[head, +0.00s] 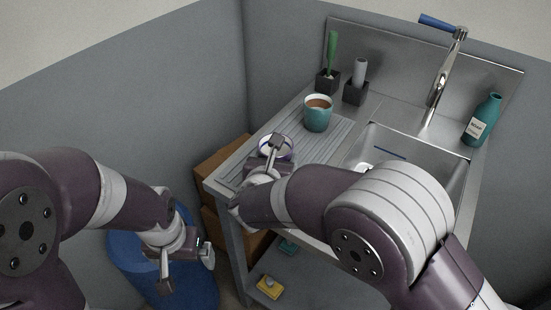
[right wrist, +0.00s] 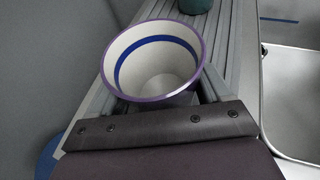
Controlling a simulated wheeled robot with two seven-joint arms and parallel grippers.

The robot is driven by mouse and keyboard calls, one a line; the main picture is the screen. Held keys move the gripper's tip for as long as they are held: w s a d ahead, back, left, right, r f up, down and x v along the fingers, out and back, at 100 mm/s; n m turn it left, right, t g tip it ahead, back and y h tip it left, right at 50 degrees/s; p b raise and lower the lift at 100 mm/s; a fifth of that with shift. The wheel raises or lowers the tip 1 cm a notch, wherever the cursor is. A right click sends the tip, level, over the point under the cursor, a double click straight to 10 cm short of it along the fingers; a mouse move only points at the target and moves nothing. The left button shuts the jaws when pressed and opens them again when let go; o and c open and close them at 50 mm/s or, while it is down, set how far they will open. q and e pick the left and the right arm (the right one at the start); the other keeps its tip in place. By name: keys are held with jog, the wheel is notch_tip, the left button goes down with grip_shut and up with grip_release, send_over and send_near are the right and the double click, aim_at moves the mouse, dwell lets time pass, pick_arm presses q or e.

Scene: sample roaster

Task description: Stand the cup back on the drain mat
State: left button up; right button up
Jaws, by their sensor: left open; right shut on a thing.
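The cup (head: 263,147) is white inside with a blue band and a purple rim. In the right wrist view the cup (right wrist: 157,62) shows its open mouth from above, with the grooved drain mat (right wrist: 225,60) behind it. My right gripper (head: 275,146) is shut on the cup at the front left of the drain mat (head: 338,138). The cup looks about upright; I cannot tell whether its base touches the mat, as the gripper hides it. My left gripper (head: 187,254) is open and empty, low in front of the blue bin.
A teal mug (head: 318,119) with brown contents stands on the mat behind the cup. The sink (head: 452,174) with a tap (head: 438,85) lies to the right. A teal bottle (head: 483,120) and two dark holders stand at the back. A blue bin (head: 130,262) is at lower left.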

jog(key=shift+f, duration=0.2)
jog(key=o, duration=1.3)
jog(key=shift+c, duration=0.2)
jog(key=shift+s+a+r, duration=0.1)
jog(key=shift+s+r, duration=0.05)
jog(key=shift+r, duration=0.2)
jog(key=p+v, duration=0.1)
jog(key=v, duration=1)
jog(key=shift+s+r, duration=0.1)
jog(key=shift+s, duration=0.2)
